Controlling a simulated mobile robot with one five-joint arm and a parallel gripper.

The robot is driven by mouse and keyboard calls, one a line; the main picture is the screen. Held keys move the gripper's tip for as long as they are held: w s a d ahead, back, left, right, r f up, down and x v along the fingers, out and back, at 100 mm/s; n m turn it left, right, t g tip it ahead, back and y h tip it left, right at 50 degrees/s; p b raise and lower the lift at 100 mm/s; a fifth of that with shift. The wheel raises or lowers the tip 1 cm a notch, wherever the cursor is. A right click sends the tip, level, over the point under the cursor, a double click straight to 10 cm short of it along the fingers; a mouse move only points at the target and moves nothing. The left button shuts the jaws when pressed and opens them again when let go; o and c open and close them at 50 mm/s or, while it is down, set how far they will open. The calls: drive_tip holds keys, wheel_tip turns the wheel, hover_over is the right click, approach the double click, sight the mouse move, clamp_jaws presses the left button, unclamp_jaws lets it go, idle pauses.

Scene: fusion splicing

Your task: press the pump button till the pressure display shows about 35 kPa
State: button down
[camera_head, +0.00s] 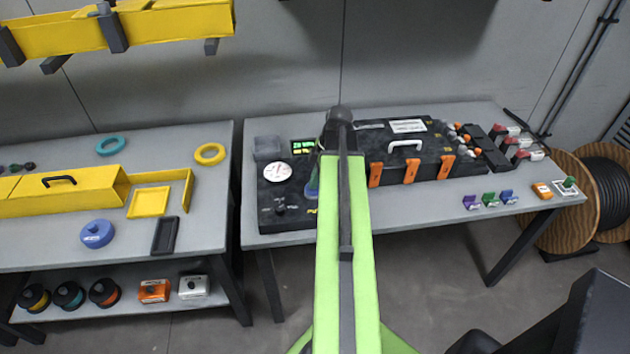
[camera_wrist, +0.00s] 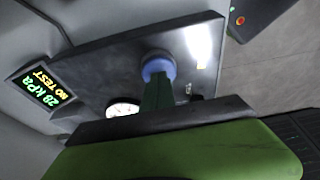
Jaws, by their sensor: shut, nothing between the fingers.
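The pressure display (camera_wrist: 41,87) is lit in the wrist view and reads 28 kPa, with a second line that looks like "NO TEST". In the head view the same display (camera_head: 303,146) is small and green, beside my arm. The round blue pump button (camera_wrist: 158,66) shows in the wrist view on the dark panel. My gripper (camera_wrist: 158,80) is shut and empty, its tips at the button. They appear to touch it, but how far it is pressed cannot be told. In the head view my arm hides most of this spot.
A round white gauge (camera_head: 277,172) sits on the black panel left of my arm. A black case with orange latches (camera_head: 410,169) stands to the right. Small coloured clips (camera_head: 489,199) lie along the front edge. A second table with yellow trays (camera_head: 149,202) is at left.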

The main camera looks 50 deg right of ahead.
wheel_tip(320, 180, up, 5)
drive_tip(key=p, duration=0.5)
drive_tip(key=shift+a, duration=0.15)
drive_tip(key=p+v, duration=0.8)
drive_tip(key=v, duration=0.1)
drive_tip(key=shift+d+p, duration=0.3)
drive_tip(key=shift+s, duration=0.1)
drive_tip(key=b+x, duration=1)
drive_tip(key=shift+s+f, duration=0.15)
drive_tip(key=shift+f, duration=0.2)
drive_tip(key=shift+f+b, duration=0.35)
drive_tip(key=shift+b, duration=0.15)
